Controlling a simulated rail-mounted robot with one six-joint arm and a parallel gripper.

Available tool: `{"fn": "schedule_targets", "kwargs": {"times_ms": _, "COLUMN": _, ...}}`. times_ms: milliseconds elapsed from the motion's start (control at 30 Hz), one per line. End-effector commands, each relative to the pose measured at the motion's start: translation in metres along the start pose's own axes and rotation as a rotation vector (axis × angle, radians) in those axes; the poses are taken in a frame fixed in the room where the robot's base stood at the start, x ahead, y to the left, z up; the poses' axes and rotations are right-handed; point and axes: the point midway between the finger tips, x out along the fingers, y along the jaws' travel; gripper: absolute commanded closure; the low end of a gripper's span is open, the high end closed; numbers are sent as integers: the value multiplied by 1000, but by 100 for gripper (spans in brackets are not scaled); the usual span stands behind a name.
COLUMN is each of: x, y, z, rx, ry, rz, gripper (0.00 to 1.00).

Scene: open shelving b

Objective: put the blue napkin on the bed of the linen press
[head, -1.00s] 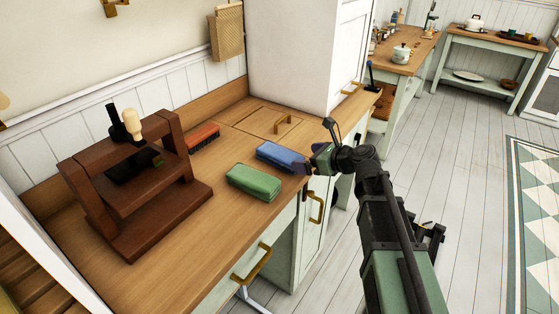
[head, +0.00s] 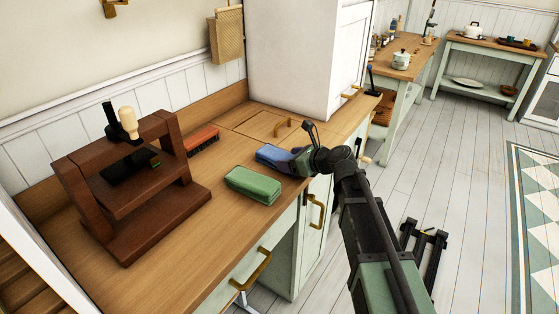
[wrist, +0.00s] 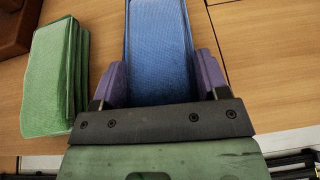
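The blue napkin (head: 272,155) is a folded stack lying on the wooden counter, partly hidden by my gripper in the head view. In the wrist view the blue napkin (wrist: 158,45) lies lengthwise between the purple fingers of my gripper (wrist: 160,80), one finger along each side. The fingers are apart, and I see no clear squeeze on the cloth. In the head view my gripper (head: 298,160) is at the napkin's right end. The linen press (head: 70,180) is a dark brown wooden frame at the left of the counter. Its bed (head: 160,228) is the low board, bare where visible.
A green folded napkin (head: 253,184) lies close to the left of the blue one; it also shows in the wrist view (wrist: 50,80). A tall white cabinet (head: 295,55) stands behind. Counter between napkins and press is clear.

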Motion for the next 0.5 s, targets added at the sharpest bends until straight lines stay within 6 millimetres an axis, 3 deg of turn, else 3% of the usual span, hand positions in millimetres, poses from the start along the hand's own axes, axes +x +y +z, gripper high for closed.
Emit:
{"fn": "schedule_targets", "kwargs": {"times_ms": 167, "x": 0, "y": 0, "z": 0, "rx": 0, "ry": 0, "rz": 0, "gripper": 62}}
{"fn": "schedule_targets", "kwargs": {"times_ms": 500, "x": -4, "y": 0, "z": 10, "rx": 0, "ry": 0, "rz": 0, "gripper": 62}}
